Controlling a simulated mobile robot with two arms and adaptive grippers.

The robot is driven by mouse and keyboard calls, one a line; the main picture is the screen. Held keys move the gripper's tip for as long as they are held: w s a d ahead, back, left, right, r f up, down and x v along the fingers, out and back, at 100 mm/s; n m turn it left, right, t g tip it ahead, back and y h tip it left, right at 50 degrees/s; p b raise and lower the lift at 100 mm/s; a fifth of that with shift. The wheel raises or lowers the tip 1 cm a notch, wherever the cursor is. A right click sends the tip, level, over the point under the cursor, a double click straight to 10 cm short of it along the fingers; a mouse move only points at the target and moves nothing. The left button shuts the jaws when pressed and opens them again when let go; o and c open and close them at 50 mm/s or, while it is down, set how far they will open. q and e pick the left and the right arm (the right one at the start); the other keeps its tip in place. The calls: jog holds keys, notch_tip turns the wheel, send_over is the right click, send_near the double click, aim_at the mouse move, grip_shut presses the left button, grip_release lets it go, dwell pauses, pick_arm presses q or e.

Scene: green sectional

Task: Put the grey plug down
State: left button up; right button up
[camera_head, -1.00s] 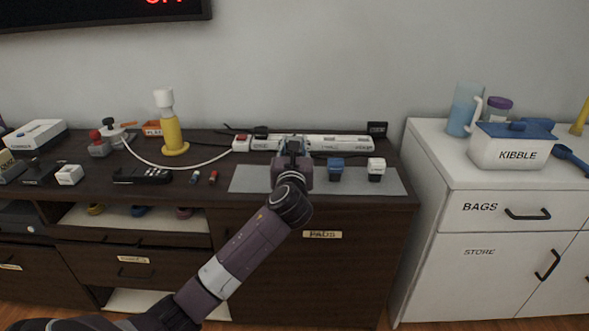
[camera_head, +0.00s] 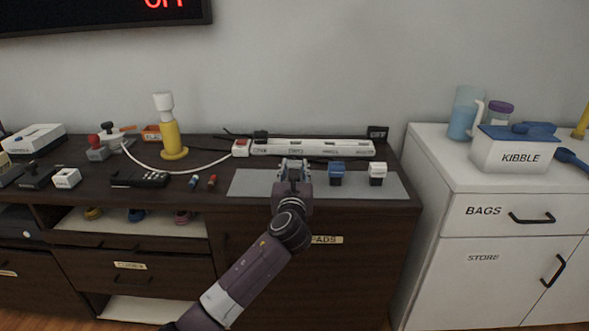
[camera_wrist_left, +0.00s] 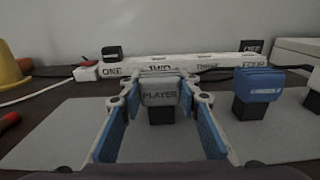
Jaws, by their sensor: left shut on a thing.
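The grey plug (camera_wrist_left: 158,94), marked PLAYER with a black lower part, is between the blue-padded fingers of my left gripper (camera_wrist_left: 160,100) in the left wrist view. My left gripper is shut on it. In the head view my left gripper (camera_head: 293,168) is over the grey mat (camera_head: 250,183), in front of the power strip, and mostly hides the plug. I cannot tell whether the plug touches the mat. My right gripper is not in view.
A blue plug (camera_head: 336,172) and a white plug (camera_head: 377,172) stand on the mat to the right. The white power strip (camera_head: 315,148) lies behind, with a black plug (camera_head: 261,136) at its left part. The mat's left part is clear.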

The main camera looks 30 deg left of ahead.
pick_arm(q)
jog(key=shift+f, duration=0.1)
jog(key=o, duration=1.2)
jog(key=shift+c, duration=0.2)
